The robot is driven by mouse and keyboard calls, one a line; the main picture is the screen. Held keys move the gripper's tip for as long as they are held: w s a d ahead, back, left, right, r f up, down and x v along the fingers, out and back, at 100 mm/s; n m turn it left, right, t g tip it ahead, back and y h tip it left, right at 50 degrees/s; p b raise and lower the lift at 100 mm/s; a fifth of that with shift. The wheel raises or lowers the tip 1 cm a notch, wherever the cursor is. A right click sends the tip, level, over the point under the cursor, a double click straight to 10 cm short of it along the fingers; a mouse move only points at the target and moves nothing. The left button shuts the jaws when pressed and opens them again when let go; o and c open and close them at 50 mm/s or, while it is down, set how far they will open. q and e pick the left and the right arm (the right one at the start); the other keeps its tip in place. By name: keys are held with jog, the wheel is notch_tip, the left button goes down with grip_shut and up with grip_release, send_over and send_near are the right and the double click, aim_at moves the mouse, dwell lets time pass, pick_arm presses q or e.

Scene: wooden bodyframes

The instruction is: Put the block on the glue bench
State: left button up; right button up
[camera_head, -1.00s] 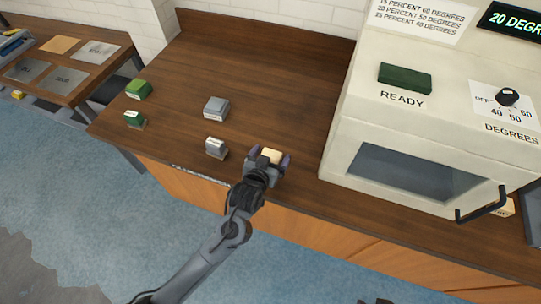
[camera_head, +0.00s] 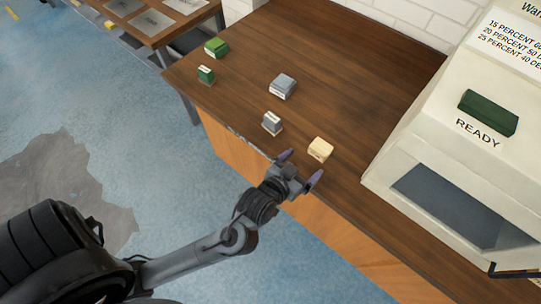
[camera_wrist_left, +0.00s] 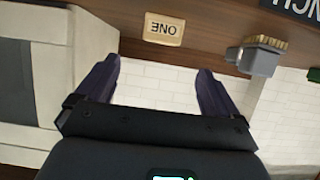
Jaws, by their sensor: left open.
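The cream block (camera_head: 320,149) sits on the wooden bench (camera_head: 335,75) near its front edge, left of the white cabinet. In the left wrist view the block (camera_wrist_left: 165,29) shows the word ONE upside down, beyond and apart from the fingertips. My left gripper (camera_head: 299,167) is open and empty, at the bench's front edge just short of the block. Its two purple fingers (camera_wrist_left: 157,78) stand wide apart in the wrist view. I cannot tell which surface is the glue bench. My right gripper is not in view.
Two grey blocks (camera_head: 283,86) and two green blocks (camera_head: 216,47) stand on the bench to the left. The white cabinet (camera_head: 400,150) with a window stands at right. Another table (camera_head: 150,25) with flat plates is at upper left. The bench's back middle is clear.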

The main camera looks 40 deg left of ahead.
pick_arm(q)
jog(key=s+a+f+g, duration=0.2)
jog(key=s+g, duration=0.1)
jog(key=s, duration=0.3)
jog(key=s+a+f+m+g, duration=0.1)
jog(key=s+f+g, duration=0.2)
jog(key=s, duration=0.3)
jog(key=s+a+f+m+g, duration=0.1)
jog(key=s+a+f+g, duration=0.1)
jog(key=s, duration=0.4)
jog(key=shift+a+f+g, duration=0.25)
jog(key=shift+a+g, duration=0.05)
jog(key=shift+g, duration=0.6)
jog(key=shift+r, duration=0.15)
